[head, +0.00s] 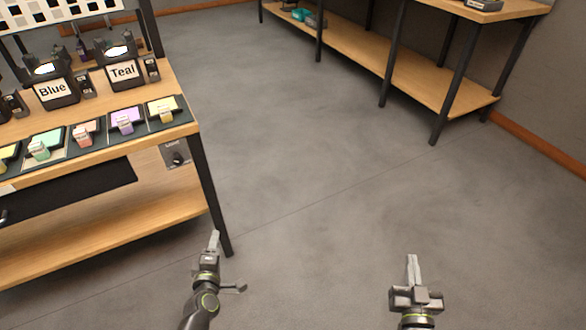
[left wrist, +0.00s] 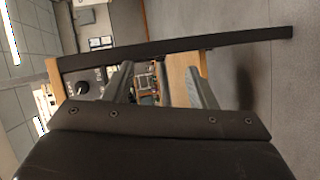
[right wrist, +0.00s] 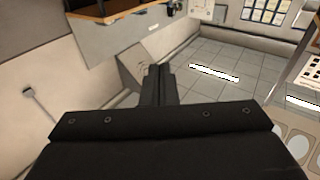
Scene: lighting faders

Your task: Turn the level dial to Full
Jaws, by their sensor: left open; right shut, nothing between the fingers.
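The level dial (head: 178,158) is a small black knob on a grey plate (head: 171,148) at the right end of the table's front. Its label is too small to read surely, and which mark it points at cannot be told. In the left wrist view the dial (left wrist: 82,89) shows left of the fingers, on its plate and turned sideways. My left gripper (head: 226,263) is open and empty, in front of and below the dial, apart from it. My right gripper (head: 413,258) is shut and empty over open floor, far to the right of the dial.
The wooden table (head: 150,135) carries several coloured fader tiles and black lamps labelled Blue (head: 52,90) and Teal (head: 123,71). Its black leg (head: 208,195) stands just right of the dial. A shelf bench (head: 400,75) stands at the back right. The floor between is clear.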

